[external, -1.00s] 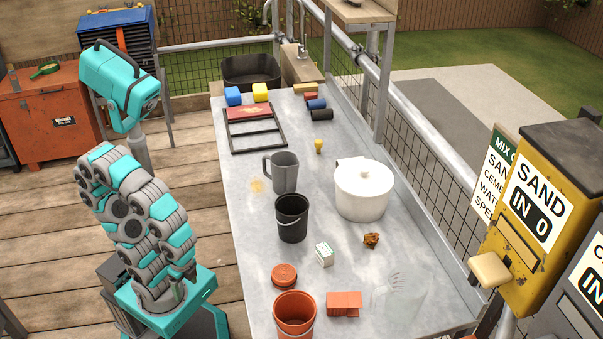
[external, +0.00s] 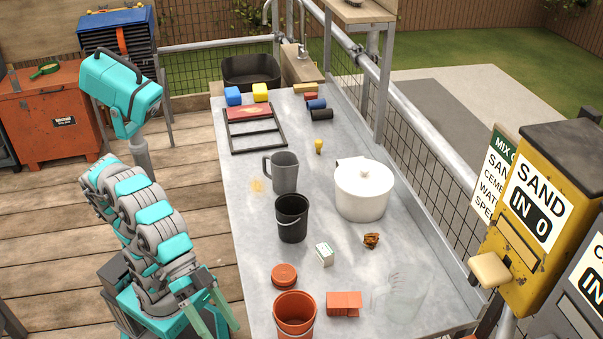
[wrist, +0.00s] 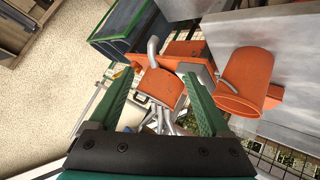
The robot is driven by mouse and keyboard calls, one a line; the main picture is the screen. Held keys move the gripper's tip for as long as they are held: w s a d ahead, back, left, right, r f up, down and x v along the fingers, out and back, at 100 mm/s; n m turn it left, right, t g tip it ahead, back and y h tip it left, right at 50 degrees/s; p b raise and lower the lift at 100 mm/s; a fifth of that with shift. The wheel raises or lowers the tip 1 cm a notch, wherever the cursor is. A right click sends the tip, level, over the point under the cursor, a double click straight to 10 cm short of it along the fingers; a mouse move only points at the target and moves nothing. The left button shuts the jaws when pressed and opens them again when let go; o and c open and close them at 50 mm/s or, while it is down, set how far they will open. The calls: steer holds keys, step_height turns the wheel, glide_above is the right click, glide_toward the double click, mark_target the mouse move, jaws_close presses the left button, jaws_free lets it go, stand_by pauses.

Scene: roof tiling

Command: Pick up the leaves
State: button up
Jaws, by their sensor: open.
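The leaves (external: 371,240) look like a small brown crumpled clump. They lie on the grey table (external: 245,240) in front of the white lidded pot, well to the right of my arm. My gripper (external: 212,312) is beside the table's left edge at the front, apart from the leaves. In the wrist view my gripper (wrist: 158,80) shows two green fingers spread wide with nothing held between them. I cannot make out the leaves in the wrist view.
Near the leaves stand the white pot (external: 363,192), a small white-green box (external: 324,254) and an orange block (external: 344,303). An orange bucket (external: 295,315), an orange lid (external: 284,275) and a black bucket (external: 292,218) are nearer my arm. A wire fence borders the right side.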

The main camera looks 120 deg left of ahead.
steer(key=w+r+n+t, duration=0.1)
steer(key=w+r+t, duration=0.1)
steer(key=w+r, duration=0.15)
steer(key=n+y+b, duration=0.2)
steer(key=n+y, duration=0.2)
steer(key=y, duration=0.5)
glide_toward(364, 239)
steer(key=w+d+r, duration=0.2)
steer(key=w+d, duration=0.1)
steer(key=d, duration=0.5)
steer(key=w+d+r, duration=0.1)
steer(key=w+d, duration=0.2)
steer(key=d, duration=0.4)
steer(key=s+a+f+y, duration=0.1)
steer(key=a, duration=0.3)
steer(key=s+a+f+n+g+y, duration=0.1)
steer(key=a, duration=0.3)
steer(key=s+a+f+g+y, duration=0.1)
steer(key=a, duration=0.4)
steer(key=shift+s+f+y+b, duration=0.3)
steer(key=shift+s+y+b, duration=0.1)
steer(key=shift+p+x, duration=0.65)
steer(key=shift+x, duration=3.2)
steer(key=shift+s, duration=0.1)
steer(key=shift+c, duration=0.3)
steer(key=shift+f, duration=0.1)
jaws_close()
